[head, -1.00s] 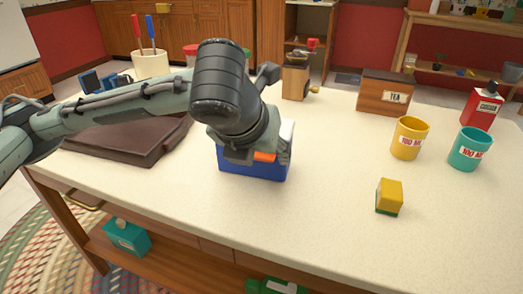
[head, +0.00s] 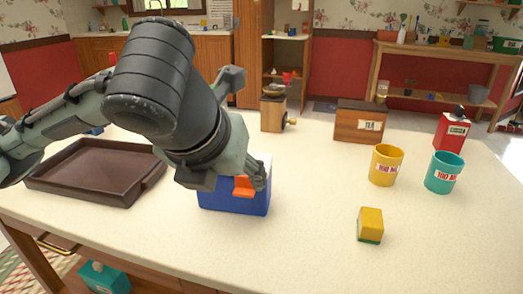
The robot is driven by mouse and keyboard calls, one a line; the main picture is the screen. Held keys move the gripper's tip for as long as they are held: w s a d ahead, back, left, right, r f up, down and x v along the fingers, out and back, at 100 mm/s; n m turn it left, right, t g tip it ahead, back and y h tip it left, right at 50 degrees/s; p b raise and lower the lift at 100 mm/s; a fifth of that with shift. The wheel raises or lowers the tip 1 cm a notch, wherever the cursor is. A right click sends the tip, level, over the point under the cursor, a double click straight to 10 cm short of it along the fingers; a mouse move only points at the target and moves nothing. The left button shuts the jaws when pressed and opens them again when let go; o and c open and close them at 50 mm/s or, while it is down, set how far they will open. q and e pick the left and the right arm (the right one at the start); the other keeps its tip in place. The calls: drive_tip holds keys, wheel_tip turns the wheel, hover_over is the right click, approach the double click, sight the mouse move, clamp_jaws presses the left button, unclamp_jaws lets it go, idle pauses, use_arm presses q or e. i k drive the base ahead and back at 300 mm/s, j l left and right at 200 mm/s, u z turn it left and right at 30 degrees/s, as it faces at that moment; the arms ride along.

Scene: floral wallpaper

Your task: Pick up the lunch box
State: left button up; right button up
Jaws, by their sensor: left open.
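The lunch box (head: 234,203) is a blue box with a white top and an orange latch (head: 243,187). It sits upright on the pale countertop (head: 310,210), near its front. My left gripper (head: 226,178) is open, right at the lunch box's upper part, with its arm coming in from the left. The gripper hides much of the box's top, and I cannot tell whether the fingers touch it. My right gripper is not in view.
A brown tray (head: 85,183) lies to the left. A coffee grinder (head: 273,113) and tea box (head: 358,124) stand behind. A yellow mug (head: 386,167), teal mug (head: 444,175), red cocoa container (head: 450,132) and yellow sponge (head: 370,224) are to the right. The counter just right of the box is clear.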

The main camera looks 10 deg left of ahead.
sight(222, 199)
drive_tip(key=k+l, duration=0.1)
drive_tip(key=k, duration=0.9)
